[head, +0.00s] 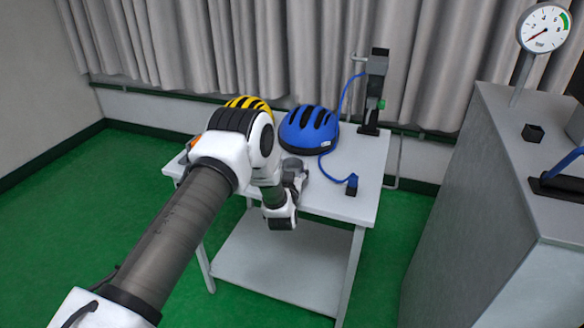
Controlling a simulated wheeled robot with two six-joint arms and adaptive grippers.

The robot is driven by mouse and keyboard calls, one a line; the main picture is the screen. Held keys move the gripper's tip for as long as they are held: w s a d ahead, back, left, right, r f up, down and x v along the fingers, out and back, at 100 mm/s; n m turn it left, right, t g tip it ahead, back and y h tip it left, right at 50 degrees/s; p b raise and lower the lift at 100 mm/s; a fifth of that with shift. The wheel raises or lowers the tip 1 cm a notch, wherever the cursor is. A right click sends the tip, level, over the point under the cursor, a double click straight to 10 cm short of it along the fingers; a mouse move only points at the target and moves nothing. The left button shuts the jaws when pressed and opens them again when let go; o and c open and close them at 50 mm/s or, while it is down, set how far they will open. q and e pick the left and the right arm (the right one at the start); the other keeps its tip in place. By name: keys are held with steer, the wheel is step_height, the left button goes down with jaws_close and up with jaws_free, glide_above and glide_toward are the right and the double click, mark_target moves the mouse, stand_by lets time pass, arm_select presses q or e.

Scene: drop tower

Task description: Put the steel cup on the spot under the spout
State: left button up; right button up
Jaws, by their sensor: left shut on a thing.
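My left gripper (295,172) is over the near part of the white table (335,207), just in front of the blue helmet. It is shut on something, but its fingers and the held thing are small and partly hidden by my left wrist. I cannot make out a steel cup for certain. A dark upright device (375,85) with a green part stands at the table's back right corner; I cannot tell whether it carries the spout. My right gripper is not in view.
The blue helmet (309,130) and a yellow helmet (247,103) sit on the table. A blue cable runs from the upright device to a small dark block (352,186). A grey cabinet (490,190) with a gauge (543,27) stands at the right. Green floor lies clear between.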

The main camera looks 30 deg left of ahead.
arm_select(q)
steer(key=o, duration=1.2)
steer(key=shift+f, duration=0.1)
